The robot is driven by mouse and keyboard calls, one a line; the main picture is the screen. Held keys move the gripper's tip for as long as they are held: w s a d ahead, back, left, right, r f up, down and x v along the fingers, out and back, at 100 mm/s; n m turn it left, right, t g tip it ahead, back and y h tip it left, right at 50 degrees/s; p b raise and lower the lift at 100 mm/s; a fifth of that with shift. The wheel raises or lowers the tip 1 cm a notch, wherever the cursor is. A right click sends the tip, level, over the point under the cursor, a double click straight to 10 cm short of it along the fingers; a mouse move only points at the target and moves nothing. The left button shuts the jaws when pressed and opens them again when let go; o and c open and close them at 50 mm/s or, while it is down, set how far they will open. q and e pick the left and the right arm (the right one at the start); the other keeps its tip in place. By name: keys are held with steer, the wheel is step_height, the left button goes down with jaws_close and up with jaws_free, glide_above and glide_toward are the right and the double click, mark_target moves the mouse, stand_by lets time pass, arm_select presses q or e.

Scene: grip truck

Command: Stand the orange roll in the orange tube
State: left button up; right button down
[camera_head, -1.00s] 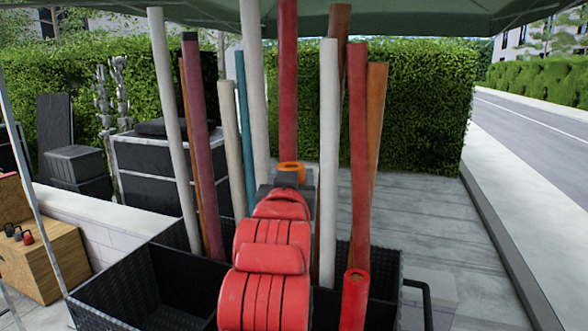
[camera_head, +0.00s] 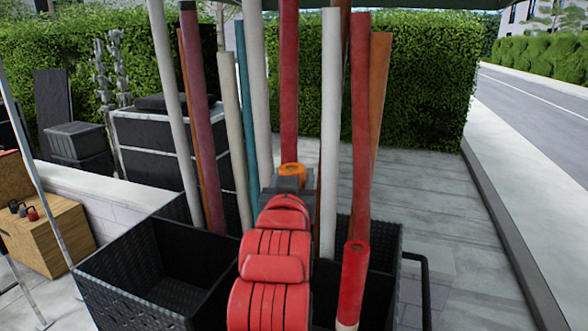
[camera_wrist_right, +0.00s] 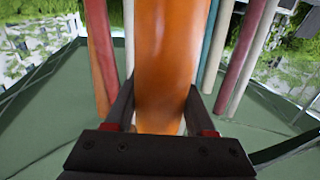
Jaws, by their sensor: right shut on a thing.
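The orange roll (camera_wrist_right: 172,65) stands between the two dark fingers of my right gripper (camera_wrist_right: 160,112) in the right wrist view. The fingers are shut on it. In the head view only its round orange end (camera_head: 292,169) shows above my right gripper (camera_head: 290,183); my red arm hides the rest. A tall orange-brown tube (camera_head: 378,110) leans upright among the rolls at the right, apart from my gripper. Its lower end is hidden, and I cannot tell whether it is the orange tube. My left gripper is out of view.
A black divided crate (camera_head: 120,300) holds several tall rolls: white, teal, purple and red. A short red roll (camera_head: 354,275) stands at its front right. The front left compartment (camera_head: 175,290) looks empty. Hedge, pavement and road lie behind.

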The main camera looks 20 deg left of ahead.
step_height(320, 180, down, 13)
steer(key=b, duration=0.5)
steer(key=shift+r+b, duration=0.2)
steer(key=shift+b, duration=0.15)
stand_by(1.0)
steer(key=shift+f+b, duration=0.35)
steer(key=shift+b, duration=0.2)
stand_by(0.5)
steer(key=shift+c, duration=0.8)
jaws_free()
steer(key=shift+f, duration=0.1)
